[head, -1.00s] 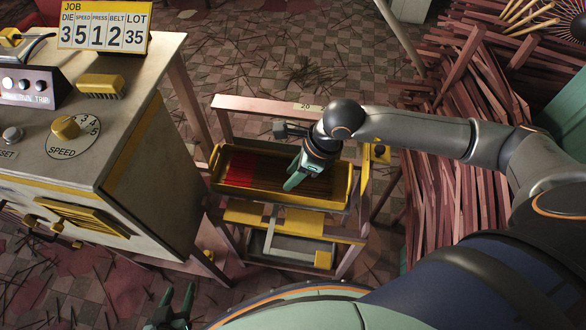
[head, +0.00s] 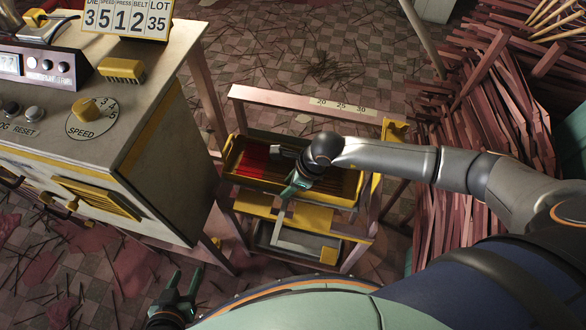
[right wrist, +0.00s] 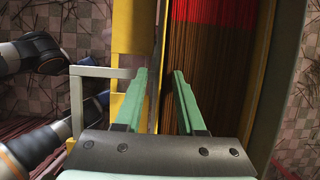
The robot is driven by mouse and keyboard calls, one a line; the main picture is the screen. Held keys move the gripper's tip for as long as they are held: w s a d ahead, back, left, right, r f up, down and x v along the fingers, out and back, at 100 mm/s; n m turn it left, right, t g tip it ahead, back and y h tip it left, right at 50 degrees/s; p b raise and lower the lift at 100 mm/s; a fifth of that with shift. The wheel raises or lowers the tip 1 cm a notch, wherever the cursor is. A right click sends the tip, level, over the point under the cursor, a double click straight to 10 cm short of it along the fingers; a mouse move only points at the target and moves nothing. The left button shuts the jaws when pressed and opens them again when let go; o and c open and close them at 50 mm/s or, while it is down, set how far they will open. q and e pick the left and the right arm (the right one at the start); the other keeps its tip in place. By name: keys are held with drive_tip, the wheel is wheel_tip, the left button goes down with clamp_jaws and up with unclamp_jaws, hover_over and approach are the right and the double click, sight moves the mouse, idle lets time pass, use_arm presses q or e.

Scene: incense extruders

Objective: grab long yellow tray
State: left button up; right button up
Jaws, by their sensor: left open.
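The long yellow tray (head: 335,197) holds red and brown sticks and sits in a wooden stand in the head view. In the right wrist view, its yellow near wall (right wrist: 160,45) runs between my fingers in the picture. My right gripper (head: 290,188) is at the middle of the tray's near long side; it also shows in the right wrist view (right wrist: 160,75), with its green fingers apart and nothing gripped. I cannot tell whether the fingertips reach below the rim. My left gripper (head: 187,275) is open and empty at the bottom left, away from the tray.
The wooden stand (head: 300,99) has a rail behind the tray and a yellow ledge (head: 250,212) in front. A machine cabinet (head: 150,130) stands close on the left. Stacked reddish wood strips (head: 480,110) lie on the right. Loose sticks litter the tiled floor.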

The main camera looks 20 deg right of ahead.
drive_tip(key=shift+w+a+f, duration=0.15)
drive_tip(key=shift+a+f, duration=0.05)
drive_tip(key=shift+f, duration=0.45)
drive_tip(key=shift+c, duration=0.4)
clamp_jaws()
drive_tip(key=shift+r, duration=0.15)
idle(0.4)
